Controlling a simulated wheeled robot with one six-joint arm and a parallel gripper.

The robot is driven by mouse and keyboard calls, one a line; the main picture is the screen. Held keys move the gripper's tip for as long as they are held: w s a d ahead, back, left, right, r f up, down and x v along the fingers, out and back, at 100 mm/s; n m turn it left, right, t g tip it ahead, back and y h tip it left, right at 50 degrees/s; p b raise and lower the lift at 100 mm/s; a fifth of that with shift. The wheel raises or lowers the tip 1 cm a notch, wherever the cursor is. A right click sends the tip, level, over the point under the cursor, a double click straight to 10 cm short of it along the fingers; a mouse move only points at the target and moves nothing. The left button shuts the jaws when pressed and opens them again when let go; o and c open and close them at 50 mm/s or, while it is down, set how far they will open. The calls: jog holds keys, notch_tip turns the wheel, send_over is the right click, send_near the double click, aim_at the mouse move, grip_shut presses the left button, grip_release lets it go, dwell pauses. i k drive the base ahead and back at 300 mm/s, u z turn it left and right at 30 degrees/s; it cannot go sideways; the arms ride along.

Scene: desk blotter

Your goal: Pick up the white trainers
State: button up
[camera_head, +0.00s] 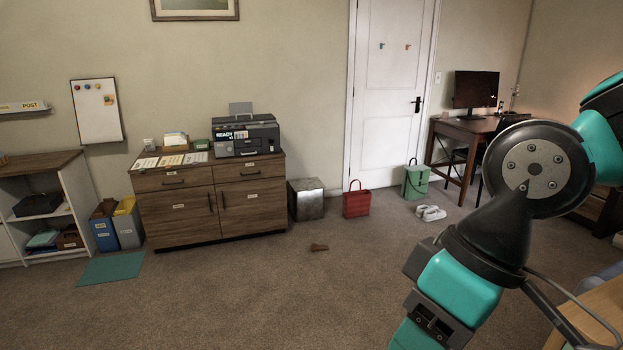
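The white trainers (431,213) lie side by side on the carpet, right of the middle of the view. They are in front of the green bag and to the left of the desk. Part of my arm fills the right side of the picture, nearer to the camera than the trainers. My gripper is out of view, so whether it is open or shut does not show. Nothing visible is touching the trainers.
A green bag (416,182) and a red bag (356,203) stand by the door. A dark desk (462,128) is at the back right. The carpet (260,300) in front is mostly clear.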

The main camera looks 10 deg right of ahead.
aim_at(431, 213)
jog(key=z, duration=0.35)
jog(key=i, duration=2.2)
jog(key=z, duration=0.7)
jog(key=i, duration=2.7)
jog(key=z, duration=0.2)
jog(key=i, duration=2)
jog(key=u, duration=0.05)
